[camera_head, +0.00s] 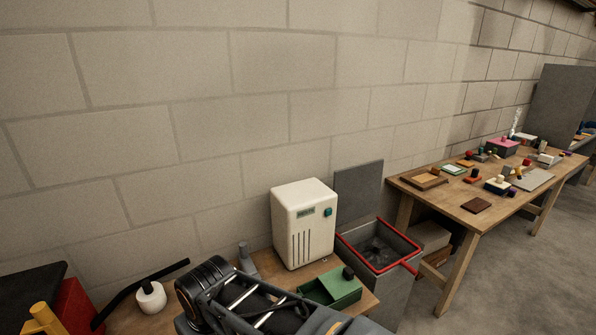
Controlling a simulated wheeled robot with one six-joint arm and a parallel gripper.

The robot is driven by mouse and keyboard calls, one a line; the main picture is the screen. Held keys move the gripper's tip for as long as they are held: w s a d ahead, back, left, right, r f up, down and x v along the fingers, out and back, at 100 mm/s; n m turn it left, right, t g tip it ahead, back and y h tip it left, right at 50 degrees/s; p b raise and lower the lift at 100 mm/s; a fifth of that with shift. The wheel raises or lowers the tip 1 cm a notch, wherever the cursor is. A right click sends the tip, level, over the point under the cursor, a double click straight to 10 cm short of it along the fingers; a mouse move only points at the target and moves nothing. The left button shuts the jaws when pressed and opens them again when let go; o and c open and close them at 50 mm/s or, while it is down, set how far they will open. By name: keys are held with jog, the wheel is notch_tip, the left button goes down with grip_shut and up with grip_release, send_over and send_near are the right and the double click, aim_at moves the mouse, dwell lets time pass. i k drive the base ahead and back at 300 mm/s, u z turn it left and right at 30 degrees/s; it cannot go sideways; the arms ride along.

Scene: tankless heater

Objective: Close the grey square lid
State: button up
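The grey square lid (358,188) stands upright, open, at the back of a grey square bin (392,290) with a red rim. The bin is open at the top, and its dark inside shows. The bin stands just right of the near wooden table, partly hidden at its lower left by that table and my arm. Part of my dark arm shows at the bottom centre, left of the bin and apart from the lid. I cannot make out gripper fingers in this view.
A white round pot (150,297) is further left. A long wooden table (530,185) with several small objects stands right. Floor (505,280) at lower right is clear.

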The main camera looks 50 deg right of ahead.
aim_at(358, 187)
jog(key=u, duration=1.85)
jog(key=k, duration=2.55)
jog(key=z, duration=2.1)
jog(key=i, duration=1)
jog(key=z, duration=0.1)
